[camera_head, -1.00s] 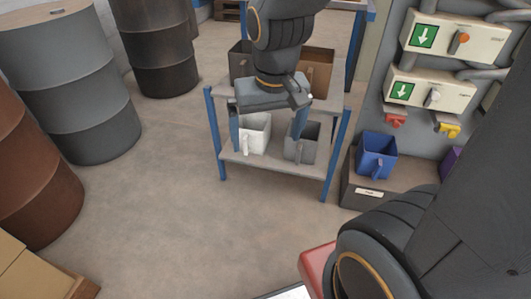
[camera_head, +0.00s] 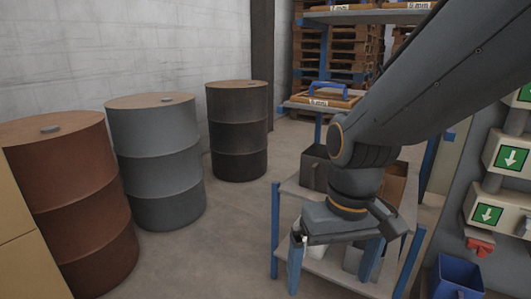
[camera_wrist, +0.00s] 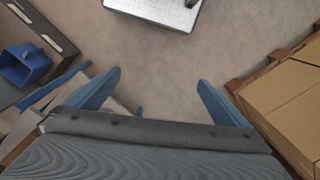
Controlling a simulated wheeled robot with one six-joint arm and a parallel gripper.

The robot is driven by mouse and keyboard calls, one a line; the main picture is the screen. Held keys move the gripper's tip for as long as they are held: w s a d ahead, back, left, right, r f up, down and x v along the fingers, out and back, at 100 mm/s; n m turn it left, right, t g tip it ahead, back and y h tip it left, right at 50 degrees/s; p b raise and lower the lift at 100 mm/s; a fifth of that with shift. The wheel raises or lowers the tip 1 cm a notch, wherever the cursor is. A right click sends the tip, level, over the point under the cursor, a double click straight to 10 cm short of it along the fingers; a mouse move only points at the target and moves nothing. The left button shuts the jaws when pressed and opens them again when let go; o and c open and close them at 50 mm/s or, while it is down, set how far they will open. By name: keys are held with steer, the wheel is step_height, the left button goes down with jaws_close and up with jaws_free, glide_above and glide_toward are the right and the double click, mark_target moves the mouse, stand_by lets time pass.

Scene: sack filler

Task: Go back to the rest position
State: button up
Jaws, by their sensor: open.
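My gripper (camera_head: 334,264) is open, with its two blue fingers apart and pointing down. In the head view it hangs in front of the blue-legged shelf rack (camera_head: 275,225), with my dark arm reaching in from the upper right. In the wrist view my gripper (camera_wrist: 158,80) has nothing between its fingers, only bare floor beyond them. A white bin on the lower shelf is mostly hidden behind the gripper, and a grey one beside it is partly hidden.
Brown (camera_head: 68,200), grey (camera_head: 157,165) and dark (camera_head: 238,130) drums stand at left. A blue bin (camera_head: 457,279) sits at lower right below a panel with green arrow signs (camera_head: 488,214). Cardboard boxes (camera_wrist: 285,100) are at right in the wrist view. Floor between drums and rack is clear.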

steer(key=d+r+m+p, duration=0.1)
steer(key=d+r+p, duration=0.5)
steer(key=p, duration=0.7)
steer(key=shift+s+d+r+m+h, duration=0.15)
steer(key=shift+s+r+m+h, duration=0.1)
steer(key=shift+r+m+h, duration=0.05)
